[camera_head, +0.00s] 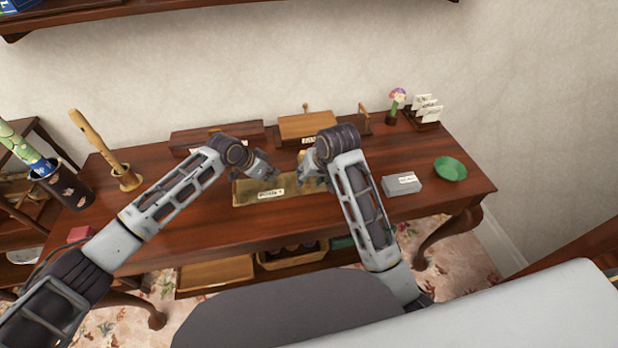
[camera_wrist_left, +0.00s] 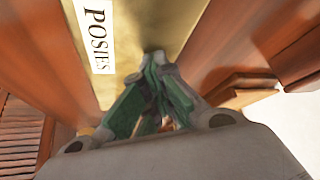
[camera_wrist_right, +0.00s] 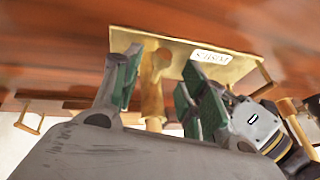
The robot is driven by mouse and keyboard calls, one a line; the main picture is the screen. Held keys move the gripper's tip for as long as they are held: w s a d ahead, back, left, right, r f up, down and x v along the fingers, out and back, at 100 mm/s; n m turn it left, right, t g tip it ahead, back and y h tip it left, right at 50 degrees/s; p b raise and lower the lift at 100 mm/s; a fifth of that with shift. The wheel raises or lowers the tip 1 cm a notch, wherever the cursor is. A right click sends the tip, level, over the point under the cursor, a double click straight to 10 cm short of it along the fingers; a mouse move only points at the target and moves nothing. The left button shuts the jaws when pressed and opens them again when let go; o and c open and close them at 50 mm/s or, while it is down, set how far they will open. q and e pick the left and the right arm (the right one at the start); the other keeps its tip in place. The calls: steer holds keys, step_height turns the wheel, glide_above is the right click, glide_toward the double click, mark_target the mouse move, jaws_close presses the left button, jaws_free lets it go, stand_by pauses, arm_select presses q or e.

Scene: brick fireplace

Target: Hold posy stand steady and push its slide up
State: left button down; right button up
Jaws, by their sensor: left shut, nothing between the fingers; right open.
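The posy stand has a flat brass-coloured base (camera_head: 245,196) with a white label, lying near the table's front edge. The label reads POSIES in the left wrist view (camera_wrist_left: 97,35). A pale post (camera_wrist_right: 152,90) with a thicker part on it rises from the base in the right wrist view. I cannot tell the slide clearly from the post. My right gripper (camera_head: 307,182) is open, its fingers (camera_wrist_right: 160,85) on either side of the post with gaps showing. My left gripper (camera_head: 271,177) is shut and empty above the base, its fingertips together (camera_wrist_left: 157,62).
Behind stand a wooden box (camera_head: 308,126) and a long dark box (camera_head: 217,136). To the right are a grey box (camera_head: 402,185), a green bowl (camera_head: 450,168) and a card rack (camera_head: 424,114). A flute on a stand (camera_head: 127,180) is at the left. My two grippers are close together.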

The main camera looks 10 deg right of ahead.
arm_select(q)
steer(key=shift+s+a+f, duration=0.2)
steer(key=shift+f, duration=0.3)
arm_select(e)
steer(key=v, duration=1)
steer(key=shift+s+r, duration=0.15)
steer(key=shift+r, duration=0.15)
arm_select(q)
steer(key=shift+w+r+p, duration=0.15)
steer(key=shift+r+p, duration=0.65)
steer(key=shift+p, duration=0.05)
steer(key=shift+w+d+r+p, duration=0.1)
steer(key=shift+d+r+p, duration=0.05)
steer(key=shift+r+p, duration=2.35)
arm_select(e)
step_height(320, 180, up, 6)
arm_select(q)
steer(key=shift+r, duration=0.15)
arm_select(e)
steer(key=shift+r, duration=0.1)
arm_select(q)
steer(key=v, duration=1.1)
steer(key=shift+r, duration=0.35)
